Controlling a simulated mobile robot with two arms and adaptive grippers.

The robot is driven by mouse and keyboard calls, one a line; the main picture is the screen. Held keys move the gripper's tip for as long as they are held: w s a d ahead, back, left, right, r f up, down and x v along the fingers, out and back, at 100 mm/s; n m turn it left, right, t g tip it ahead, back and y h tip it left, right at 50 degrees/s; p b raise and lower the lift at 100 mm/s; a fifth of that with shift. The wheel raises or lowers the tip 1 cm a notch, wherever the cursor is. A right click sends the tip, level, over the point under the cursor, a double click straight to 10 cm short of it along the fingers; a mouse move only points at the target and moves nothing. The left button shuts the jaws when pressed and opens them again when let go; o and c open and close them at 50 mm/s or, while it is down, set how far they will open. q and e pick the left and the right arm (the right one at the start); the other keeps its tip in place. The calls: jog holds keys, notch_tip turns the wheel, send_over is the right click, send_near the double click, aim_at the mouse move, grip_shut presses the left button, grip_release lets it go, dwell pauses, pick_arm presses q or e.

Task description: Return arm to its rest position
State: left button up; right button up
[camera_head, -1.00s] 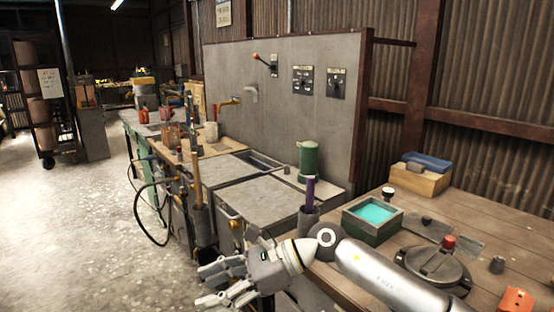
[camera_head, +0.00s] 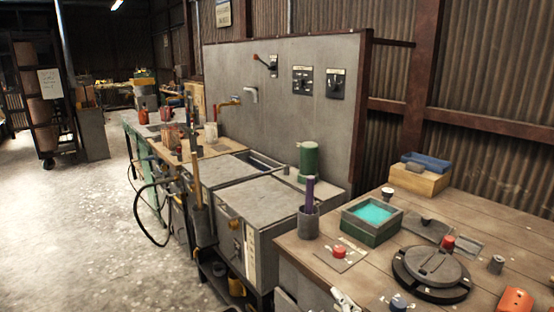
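My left gripper and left arm are not in view.
The wooden bench (camera_head: 478,225) at right holds a round dark device (camera_head: 430,278) with a red knob, a green box with turquoise contents (camera_head: 372,213), a red button plate (camera_head: 340,253) and a dark cup (camera_head: 308,224). Grey cabinets (camera_head: 260,207) stand left. The floor (camera_head: 75,230) is clear.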

jog(key=s+d+f+m+g+h, duration=0.2)
jog(key=s+d+f+m+g, duration=0.35)
jog(key=s+f, duration=0.6)
jog(key=s+d+f+m+g, duration=0.2)
jog(key=s+f+g, duration=0.1)
jog(key=s, duration=0.5)
jog(key=s+d+f+m+g, duration=0.2)
jog(key=s+f+g, duration=0.15)
jog(key=s, duration=0.55)
notch_tip(320, 180, down, 26)
jog(key=g+p, duration=0.1)
jog(key=g, duration=0.1)
jog(key=s+d+f, duration=0.2)
jog(key=s+f, duration=1.2)
jog(key=s, duration=0.3)
jog(key=shift+d+n+g+p, duration=0.25)
jog(key=shift+n+g+p, duration=0.15)
jog(key=shift+n+p, duration=0.05)
